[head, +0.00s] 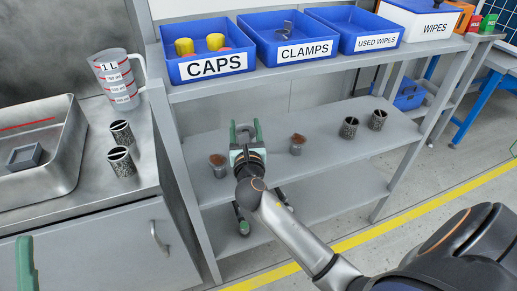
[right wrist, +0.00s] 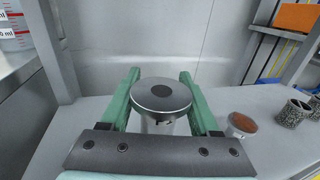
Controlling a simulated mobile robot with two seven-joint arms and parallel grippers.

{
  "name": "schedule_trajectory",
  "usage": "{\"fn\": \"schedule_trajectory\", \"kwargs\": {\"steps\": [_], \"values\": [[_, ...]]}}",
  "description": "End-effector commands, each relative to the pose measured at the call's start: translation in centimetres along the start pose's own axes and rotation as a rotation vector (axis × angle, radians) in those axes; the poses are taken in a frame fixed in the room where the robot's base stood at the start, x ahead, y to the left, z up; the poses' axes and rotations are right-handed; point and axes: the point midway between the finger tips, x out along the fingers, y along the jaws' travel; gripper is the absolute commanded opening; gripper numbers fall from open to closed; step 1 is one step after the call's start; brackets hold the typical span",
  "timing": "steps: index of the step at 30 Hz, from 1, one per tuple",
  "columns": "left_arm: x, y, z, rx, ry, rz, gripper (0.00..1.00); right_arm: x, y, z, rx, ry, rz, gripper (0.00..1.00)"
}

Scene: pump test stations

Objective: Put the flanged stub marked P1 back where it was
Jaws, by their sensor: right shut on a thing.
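My right gripper (head: 244,128) is over the middle shelf (head: 325,155), towards its left part. Its green fingers are shut on a round metal flanged stub (right wrist: 161,94) with a dark disc in the middle of its top. No P1 mark is readable on it. I cannot tell whether its base touches the shelf. Other stubs stand on this shelf: two with rust-brown tops, one left (head: 219,168) and one right (head: 298,144) of my gripper, and two speckled open ones (head: 348,127) (head: 377,120) further right. One green finger of my left gripper (head: 25,265) shows at the lower left.
Two speckled cups (head: 121,160) (head: 121,132), a measuring jug (head: 118,80) and a metal tray (head: 70,160) are on the left counter. Bare shelf shows between the right-hand stubs.

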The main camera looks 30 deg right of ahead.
Motion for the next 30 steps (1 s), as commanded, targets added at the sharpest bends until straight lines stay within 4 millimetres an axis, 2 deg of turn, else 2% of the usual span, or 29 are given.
{"fn": "schedule_trajectory", "kwargs": {"steps": [1,3,14,17,21,30], "values": [[-0.9,0.5,0.8,-0.010,-0.003,0.001,0.69,0.6,-0.7,-1.5,-0.002,-0.002,0.000,0.00],[-1.3,0.8,1.3,-0.023,-0.005,0.001,0.69,1.2,-1.4,-2.6,-0.001,-0.003,0.000,0.00],[-2.2,1.4,2.2,-0.052,-0.010,0.000,0.69,2.5,-3.0,-4.9,0.001,-0.003,0.001,0.00],[-3.0,1.7,2.9,-0.064,-0.011,-0.002,0.69,3.2,-3.9,-6.4,-0.001,-0.002,0.000,0.00],[-4.2,2.5,4.2,-0.094,-0.019,-0.005,0.69,3.2,-3.8,-8.6,0.003,-0.002,0.001,0.00],[-4.4,2.9,4.5,-0.098,-0.028,0.015,0.69,3.2,-3.8,-8.8,0.002,-0.004,0.002,0.00]]}}
